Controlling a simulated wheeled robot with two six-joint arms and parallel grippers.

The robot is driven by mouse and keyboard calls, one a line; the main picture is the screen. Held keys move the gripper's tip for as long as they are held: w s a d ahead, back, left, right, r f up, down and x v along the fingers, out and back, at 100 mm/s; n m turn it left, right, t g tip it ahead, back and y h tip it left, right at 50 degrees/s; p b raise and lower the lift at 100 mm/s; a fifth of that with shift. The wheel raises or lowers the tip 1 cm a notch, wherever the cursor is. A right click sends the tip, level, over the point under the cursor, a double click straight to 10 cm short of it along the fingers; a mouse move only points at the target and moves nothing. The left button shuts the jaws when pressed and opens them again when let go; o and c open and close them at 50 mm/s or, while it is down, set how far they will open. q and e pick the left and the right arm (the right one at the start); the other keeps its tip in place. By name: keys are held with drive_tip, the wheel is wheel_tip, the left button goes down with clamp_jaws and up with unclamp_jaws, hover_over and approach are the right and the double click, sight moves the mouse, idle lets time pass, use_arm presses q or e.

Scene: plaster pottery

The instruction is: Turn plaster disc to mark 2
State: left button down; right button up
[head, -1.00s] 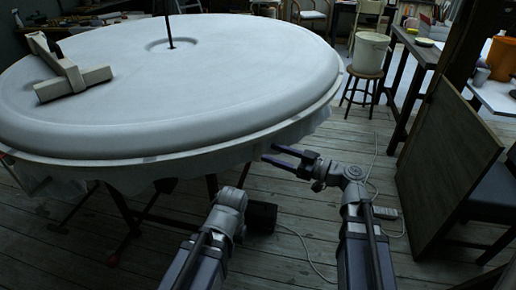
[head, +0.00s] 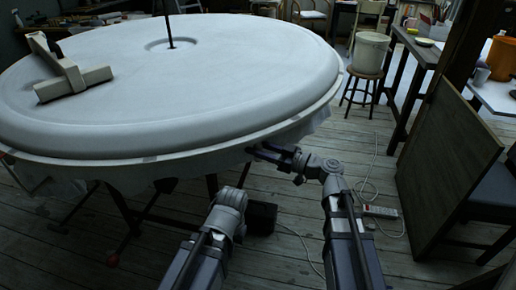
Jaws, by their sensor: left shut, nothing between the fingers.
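The large white plaster disc (head: 215,85) lies flat on a round support and fills the upper left of the head view. Its lower rim (head: 200,150) carries a faint darker patch (head: 149,159) at the front; I cannot read any mark number. My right gripper (head: 252,151) points left, just below the disc's front right rim. Its fingers are apart, with nothing clearly between them; I cannot tell whether the tips touch the rim. My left gripper (head: 243,174) is lower, shut and empty, pointing up beneath the disc's edge and partly hard to make out.
A stool (head: 362,85) with a bucket (head: 371,52) stands behind right. A wooden panel (head: 450,160) leans at right. Cables (head: 375,165) cross the floor.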

clamp_jaws()
idle(0.4)
